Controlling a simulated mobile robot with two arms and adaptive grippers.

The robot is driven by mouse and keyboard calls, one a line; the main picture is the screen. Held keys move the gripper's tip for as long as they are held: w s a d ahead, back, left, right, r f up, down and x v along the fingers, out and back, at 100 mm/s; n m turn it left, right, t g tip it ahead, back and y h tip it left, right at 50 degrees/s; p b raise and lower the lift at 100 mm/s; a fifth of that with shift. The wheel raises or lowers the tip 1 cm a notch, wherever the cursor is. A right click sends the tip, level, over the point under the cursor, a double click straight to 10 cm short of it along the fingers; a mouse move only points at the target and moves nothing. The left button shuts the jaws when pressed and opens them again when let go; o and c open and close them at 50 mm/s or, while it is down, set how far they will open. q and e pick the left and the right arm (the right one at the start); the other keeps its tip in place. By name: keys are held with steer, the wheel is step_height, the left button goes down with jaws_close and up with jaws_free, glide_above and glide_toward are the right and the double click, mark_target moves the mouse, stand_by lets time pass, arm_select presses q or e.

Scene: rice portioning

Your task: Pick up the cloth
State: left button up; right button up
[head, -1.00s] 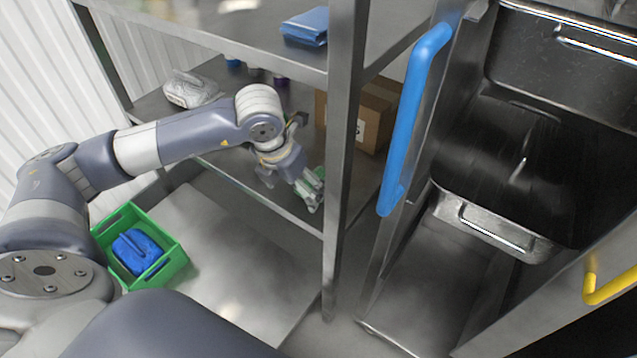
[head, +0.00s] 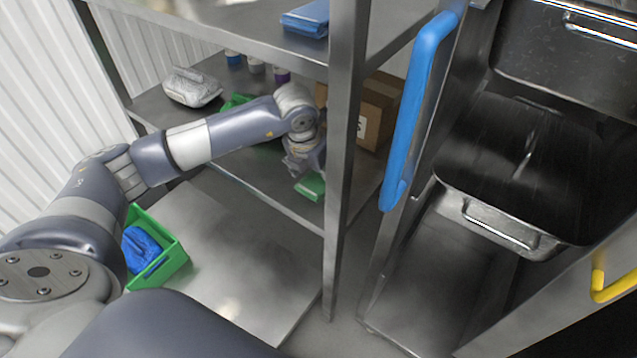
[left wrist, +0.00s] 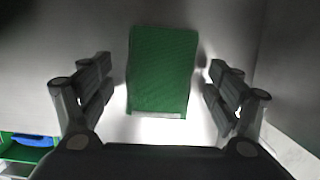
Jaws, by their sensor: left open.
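A flat green cloth (head: 311,186) lies on the lower shelf, close to the shelf's front post. My left gripper (head: 305,162) is just behind and above it in the head view. In the left wrist view the green cloth (left wrist: 162,72) shows between the two spread fingers, with a gap on each side. My left gripper is open and empty. My right gripper is not in view.
The steel front post (head: 342,150) stands close right of my left gripper. A cardboard box (head: 378,112) is behind it. A wrapped white pack (head: 191,88) sits left. Folded blue cloths (head: 306,19) lie on the upper shelf. A green crate (head: 168,262) stands below.

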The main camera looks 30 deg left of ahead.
mark_target(317, 180)
arm_select(q)
steer(key=c, duration=1.1)
steer(key=shift+r, duration=0.5)
step_height(317, 180, up, 2)
steer(key=shift+r+p, duration=0.2)
steer(key=shift+p, duration=0.3)
steer(key=s+a, duration=0.1)
steer(key=a, duration=0.5)
steer(key=s+a, duration=0.1)
steer(key=a, duration=1.1)
steer(key=shift+s, duration=0.4)
steer(key=shift+o, duration=0.2)
steer(key=shift+d+r, duration=0.1)
steer(key=shift+d, duration=0.05)
